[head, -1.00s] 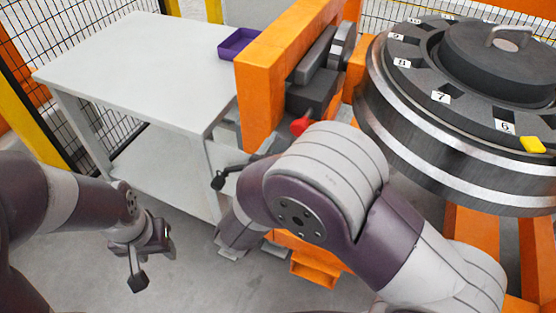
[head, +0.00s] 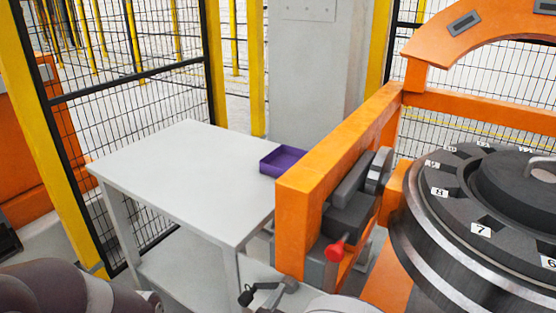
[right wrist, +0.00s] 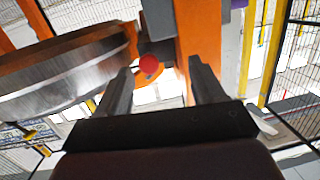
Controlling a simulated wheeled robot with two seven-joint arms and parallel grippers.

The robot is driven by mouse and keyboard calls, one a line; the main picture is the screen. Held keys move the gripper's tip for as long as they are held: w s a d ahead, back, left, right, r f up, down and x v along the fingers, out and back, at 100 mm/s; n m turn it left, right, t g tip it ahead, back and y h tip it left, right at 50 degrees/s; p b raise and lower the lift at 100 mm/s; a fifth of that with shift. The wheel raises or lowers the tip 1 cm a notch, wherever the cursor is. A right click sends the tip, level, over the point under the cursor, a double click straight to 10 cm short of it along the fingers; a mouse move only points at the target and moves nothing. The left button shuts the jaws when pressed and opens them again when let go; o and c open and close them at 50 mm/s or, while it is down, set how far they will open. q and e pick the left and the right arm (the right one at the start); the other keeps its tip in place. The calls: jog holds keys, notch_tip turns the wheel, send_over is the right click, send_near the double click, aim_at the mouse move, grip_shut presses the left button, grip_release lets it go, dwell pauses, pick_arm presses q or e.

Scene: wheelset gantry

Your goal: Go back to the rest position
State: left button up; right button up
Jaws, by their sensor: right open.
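My right gripper (head: 266,291) shows at the bottom of the head view, beside the front of the white table, with its dark fingers apart. In the right wrist view the two fingers of the right gripper (right wrist: 160,68) stand wide apart with nothing held between them. A red knob (head: 336,250) on the orange gantry frame (head: 292,225) shows in the right wrist view too (right wrist: 149,65), beyond the fingers. My left arm shows only as a dark purple link at the lower left of the head view. Its gripper is out of the picture.
A white table (head: 185,180) carries a purple tray (head: 284,161) at its far right corner; its top is otherwise clear. A large grey numbered wheel (head: 440,235) stands at the right. Black mesh fencing (head: 130,100) with yellow posts and a grey column (head: 318,80) stand behind.

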jog(key=s+a+f+n+g+y, duration=0.4)
jog(key=a+f+n+g+y, duration=0.4)
jog(key=y, duration=0.3)
jog(key=s+d+r+m+g+h, duration=0.1)
jog(key=s+d+g+h, duration=0.15)
jog(key=d, duration=0.85)
jog(key=s+d+r+m+g+h, duration=0.1)
jog(key=s+d+g, duration=0.15)
jog(key=d, duration=0.85)
notch_tip(320, 180, up, 19)
jog(key=p, duration=1.9)
jog(key=shift+a+r+p, duration=0.2)
jog(key=shift+p, duration=0.2)
jog(key=shift+w, duration=0.1)
